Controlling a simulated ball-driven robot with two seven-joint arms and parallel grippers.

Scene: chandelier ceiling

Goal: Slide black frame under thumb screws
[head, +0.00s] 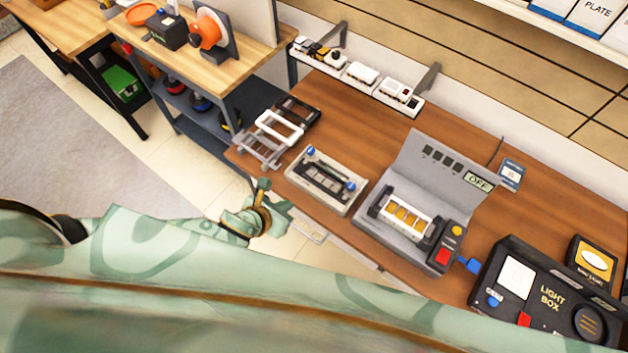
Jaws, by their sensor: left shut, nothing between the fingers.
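A pale base plate (300,181) lies on the brown table, with two blue thumb screws, one at its far left corner (311,152) and one at its right side (350,186). A black frame (326,181) with a grey strip in its middle lies on this plate between the screws. I cannot tell whether its edges are under the screws. My left gripper (264,187) is shut and empty, off the table's near left edge, to the left of and nearer than the plate. My right gripper is not in view.
A rack (262,151) holds a white frame (279,126) and another dark frame (299,109) behind the plate. A grey device (428,160) with an open lid stands to the right, then a black light box (540,290). A shelf of small parts (361,74) is at the back.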

